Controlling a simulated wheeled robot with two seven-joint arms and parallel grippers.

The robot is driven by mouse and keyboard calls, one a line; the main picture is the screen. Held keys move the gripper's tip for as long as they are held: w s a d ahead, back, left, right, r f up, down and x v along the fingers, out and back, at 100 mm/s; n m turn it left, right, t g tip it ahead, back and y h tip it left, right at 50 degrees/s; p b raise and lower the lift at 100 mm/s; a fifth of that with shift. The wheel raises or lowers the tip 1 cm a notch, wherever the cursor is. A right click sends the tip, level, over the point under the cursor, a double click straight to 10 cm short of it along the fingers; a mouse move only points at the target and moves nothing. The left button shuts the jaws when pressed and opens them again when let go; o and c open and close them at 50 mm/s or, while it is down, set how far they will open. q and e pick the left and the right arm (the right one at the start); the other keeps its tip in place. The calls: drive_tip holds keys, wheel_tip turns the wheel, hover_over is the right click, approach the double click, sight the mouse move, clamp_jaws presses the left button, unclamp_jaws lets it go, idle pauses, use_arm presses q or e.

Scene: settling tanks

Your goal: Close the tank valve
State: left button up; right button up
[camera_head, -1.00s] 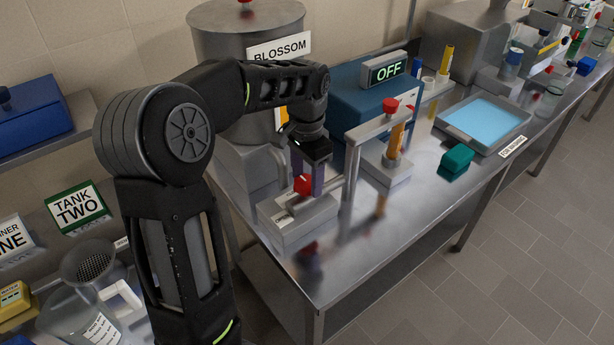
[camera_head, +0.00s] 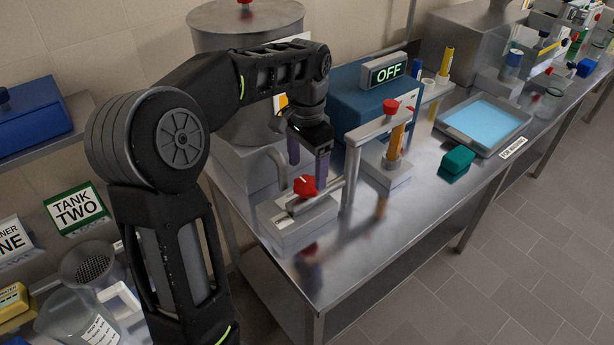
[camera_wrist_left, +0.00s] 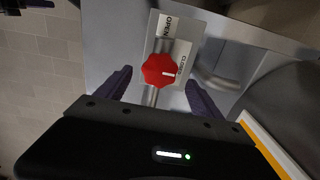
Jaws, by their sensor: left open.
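The tank valve's red knob (camera_head: 304,187) sits on a grey block (camera_head: 292,222) at the bench's near left corner. In the left wrist view the red knob (camera_wrist_left: 158,70) lies between my fingers. Its white mark points right, to the side of the plate with the CLOSED label (camera_wrist_left: 182,68); the OPEN label (camera_wrist_left: 169,26) is at the top. My left gripper (camera_head: 308,163) is open and empty, with its purple fingers above and behind the knob, apart from it.
A steel tank (camera_head: 222,75) stands behind my arm. A pipe with a second red knob (camera_head: 390,105) rises beside the valve, near a blue box (camera_head: 349,98) whose display reads OFF (camera_head: 388,71). A teal block (camera_head: 457,160) and a blue-filled tray (camera_head: 443,124) lie further right.

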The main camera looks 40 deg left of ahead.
sight(307, 183)
use_arm(q)
drive_tip(key=shift+r, duration=2.1)
